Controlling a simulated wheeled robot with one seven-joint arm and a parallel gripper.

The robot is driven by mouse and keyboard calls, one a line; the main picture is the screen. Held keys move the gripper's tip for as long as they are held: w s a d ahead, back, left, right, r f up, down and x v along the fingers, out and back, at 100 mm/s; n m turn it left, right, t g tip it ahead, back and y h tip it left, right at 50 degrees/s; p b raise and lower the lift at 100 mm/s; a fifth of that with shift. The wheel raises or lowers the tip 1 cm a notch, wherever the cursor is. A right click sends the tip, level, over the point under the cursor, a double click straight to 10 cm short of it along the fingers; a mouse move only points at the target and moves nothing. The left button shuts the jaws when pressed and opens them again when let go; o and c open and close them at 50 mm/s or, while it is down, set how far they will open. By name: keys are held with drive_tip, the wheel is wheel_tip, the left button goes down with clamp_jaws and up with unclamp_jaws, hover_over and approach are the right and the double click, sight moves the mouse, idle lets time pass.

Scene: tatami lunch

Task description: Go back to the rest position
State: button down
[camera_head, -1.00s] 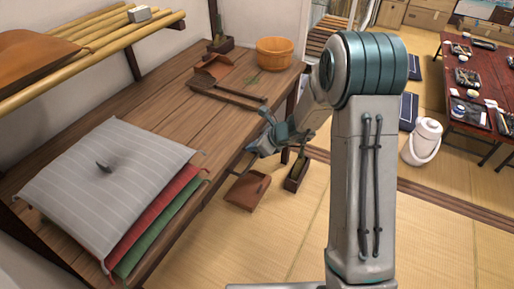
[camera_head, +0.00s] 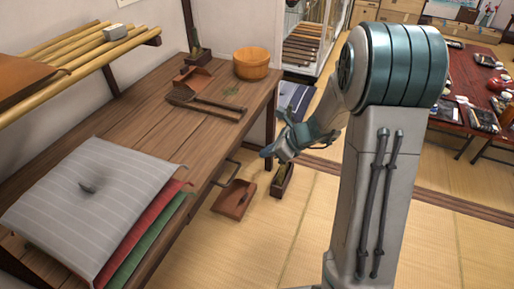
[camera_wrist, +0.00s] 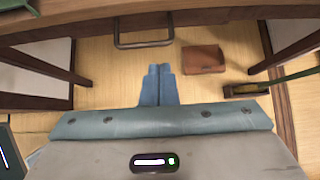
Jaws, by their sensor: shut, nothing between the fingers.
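My gripper (camera_head: 268,153) is at the end of my bent arm, out over the floor just past the front edge of the wooden bench (camera_head: 150,130). In the wrist view my gripper (camera_wrist: 158,72) shows its two blue fingers side by side, touching, with nothing between them. It is clear of the bench and holds nothing.
The bench holds striped cushions (camera_head: 95,195), a wooden tub (camera_head: 251,64) and tools (camera_head: 205,102). A red low table (camera_head: 470,110) stands at right. The tatami in front is open.

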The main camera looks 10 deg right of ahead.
drive_tip(key=s+a+r+n+g+h+p, duration=0.15)
drive_tip(key=s+r+n+p, duration=0.45)
drive_tip(key=s+r+n, duration=0.6)
drive_tip(key=s+d+r+n+h+p, duration=0.6)
drive_tip(key=s+d+r+n+p, duration=0.1)
drive_tip(key=s+r+n, duration=0.4)
drive_tip(key=shift+s+r+n, duration=0.15)
drive_tip(key=shift+r+n, duration=0.15)
drive_tip(key=shift+r, duration=0.6)
drive_tip(key=shift+a, duration=0.1)
